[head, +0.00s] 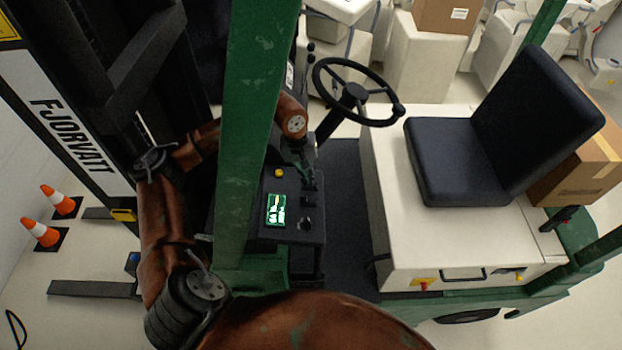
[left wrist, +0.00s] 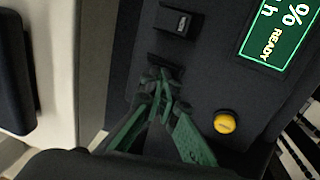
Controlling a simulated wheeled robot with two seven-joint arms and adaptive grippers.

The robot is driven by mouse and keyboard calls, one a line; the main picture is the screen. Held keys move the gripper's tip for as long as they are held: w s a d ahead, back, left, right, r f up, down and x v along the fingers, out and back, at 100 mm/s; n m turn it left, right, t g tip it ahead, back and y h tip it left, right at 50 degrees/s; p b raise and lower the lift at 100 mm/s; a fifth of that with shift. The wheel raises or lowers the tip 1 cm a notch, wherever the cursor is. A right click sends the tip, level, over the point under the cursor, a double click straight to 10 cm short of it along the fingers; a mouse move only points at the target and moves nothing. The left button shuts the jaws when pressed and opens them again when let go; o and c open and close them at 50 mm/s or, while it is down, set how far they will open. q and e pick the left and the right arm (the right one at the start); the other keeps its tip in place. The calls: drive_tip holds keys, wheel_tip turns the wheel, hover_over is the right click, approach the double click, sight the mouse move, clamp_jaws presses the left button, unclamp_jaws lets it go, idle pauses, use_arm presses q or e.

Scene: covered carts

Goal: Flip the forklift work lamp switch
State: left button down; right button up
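The forklift's dark control panel (head: 262,228) stands behind the green post, with a lit green display (head: 276,209) and black switches (head: 311,200) on it. My left gripper (head: 312,184) reaches down to the panel's upper right. In the left wrist view, its green fingers (left wrist: 162,82) come together at the tips, over or against a small dark switch base (left wrist: 166,66). The fingertips hide most of that switch, so its position and any contact cannot be told. My right gripper is not in view.
A yellow button (left wrist: 226,122) lies close to the fingers. The steering wheel (head: 357,92) and black seat (head: 465,160) are to the right. The green post (head: 250,120) crosses in front of my left arm. Orange cones (head: 42,232) stand at far left.

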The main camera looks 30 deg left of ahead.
use_arm(q)
drive_tip(key=shift+a, duration=0.1)
drive_tip(key=shift+r, duration=0.25)
drive_tip(key=r, duration=0.1)
drive_tip(key=r+p, duration=0.1)
drive_tip(key=r, duration=0.1)
drive_tip(key=shift+a, duration=0.3)
wheel_tip(320, 180, up, 10)
drive_tip(key=s+a+b, duration=0.1)
drive_tip(key=b, duration=0.2)
drive_tip(key=shift+r, duration=0.15)
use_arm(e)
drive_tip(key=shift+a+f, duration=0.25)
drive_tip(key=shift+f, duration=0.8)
use_arm(q)
drive_tip(key=shift+a, duration=0.15)
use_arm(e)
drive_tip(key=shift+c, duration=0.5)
